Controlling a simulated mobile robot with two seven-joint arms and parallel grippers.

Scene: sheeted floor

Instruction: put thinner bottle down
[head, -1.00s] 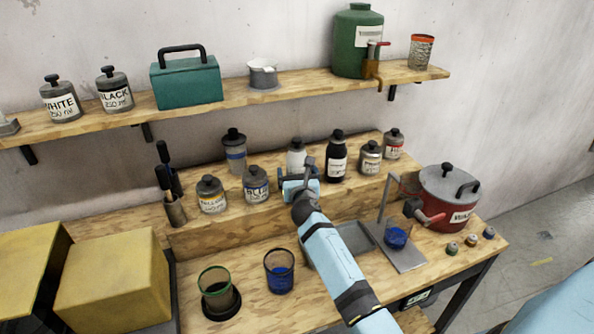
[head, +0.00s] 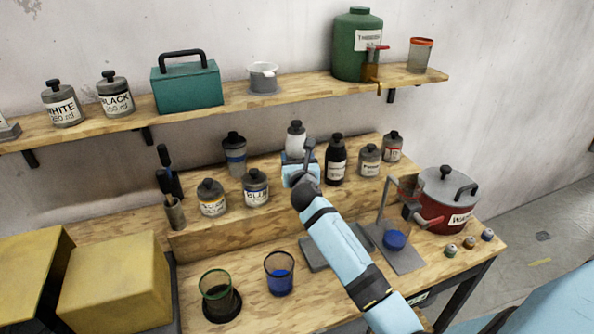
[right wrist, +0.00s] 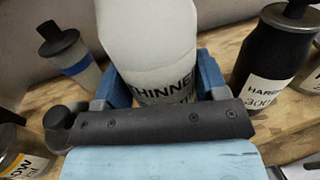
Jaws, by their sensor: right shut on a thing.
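The thinner bottle (head: 296,137) is white with a grey cap and stands upright above the raised back step of the bench. In the right wrist view the bottle (right wrist: 150,45) fills the middle, with part of its THINNER label showing. My right gripper (head: 300,167) is shut on it, with one blue finger on each side. The bottle's base is hidden behind the gripper, so I cannot tell whether it touches the wood. My left gripper is not in view.
The black hardener bottle (head: 336,165) stands close on the right. The upper shelf (head: 300,95) runs above and behind. A red pot (head: 447,200) stands at the right.

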